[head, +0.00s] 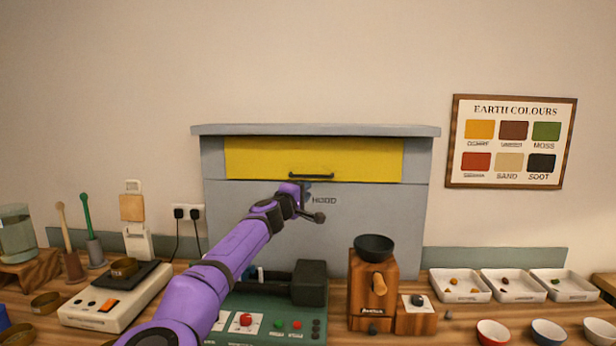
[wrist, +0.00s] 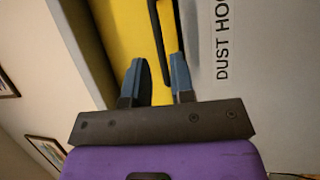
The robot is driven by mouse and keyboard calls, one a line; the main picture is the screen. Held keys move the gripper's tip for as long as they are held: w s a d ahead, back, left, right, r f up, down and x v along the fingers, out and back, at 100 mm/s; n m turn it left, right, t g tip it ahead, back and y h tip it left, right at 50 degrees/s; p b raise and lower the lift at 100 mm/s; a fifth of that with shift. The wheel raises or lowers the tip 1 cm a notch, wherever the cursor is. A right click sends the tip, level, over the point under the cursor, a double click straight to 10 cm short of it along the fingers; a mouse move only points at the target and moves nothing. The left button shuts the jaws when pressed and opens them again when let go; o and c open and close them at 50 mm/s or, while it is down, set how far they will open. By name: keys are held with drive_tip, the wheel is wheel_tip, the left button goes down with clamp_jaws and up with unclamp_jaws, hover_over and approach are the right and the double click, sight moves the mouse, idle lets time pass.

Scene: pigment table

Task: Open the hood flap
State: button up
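The hood (head: 270,215) is a large grey box against the wall. Its yellow flap (head: 260,158) lies flat and closed across the upper front, with a dark bar handle (head: 312,175) along its lower edge. My gripper (head: 308,192) is just below the handle in the head view, partly hidden by my purple arm. In the wrist view my gripper (wrist: 157,70) has its two blue fingers apart and empty. The black handle (wrist: 155,25) runs toward the gap between the fingertips, in front of the yellow flap (wrist: 122,35). I cannot tell whether they touch.
Below the hood stand a green machine (head: 265,322) and a wooden grinder (head: 372,290) with a black bowl. A scale (head: 115,300) is at left. White trays (head: 515,287) and small bowls (head: 548,331) are at right. The air before the flap looks clear.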

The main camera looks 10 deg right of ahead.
sight(310, 177)
drive_tip(key=shift+n+t, duration=0.3)
drive_tip(key=shift+n, duration=0.1)
drive_tip(key=w+d, duration=0.1)
drive_tip(key=w, duration=0.2)
drive_tip(key=w+d+r, duration=0.1)
drive_tip(key=w, duration=0.2)
drive_tip(key=w+d+r, duration=0.1)
drive_tip(key=w+d, duration=0.1)
drive_tip(key=shift+w+d, duration=0.1)
drive_tip(key=shift+w, duration=0.3)
drive_tip(key=shift+c, duration=0.5)
clamp_jaws()
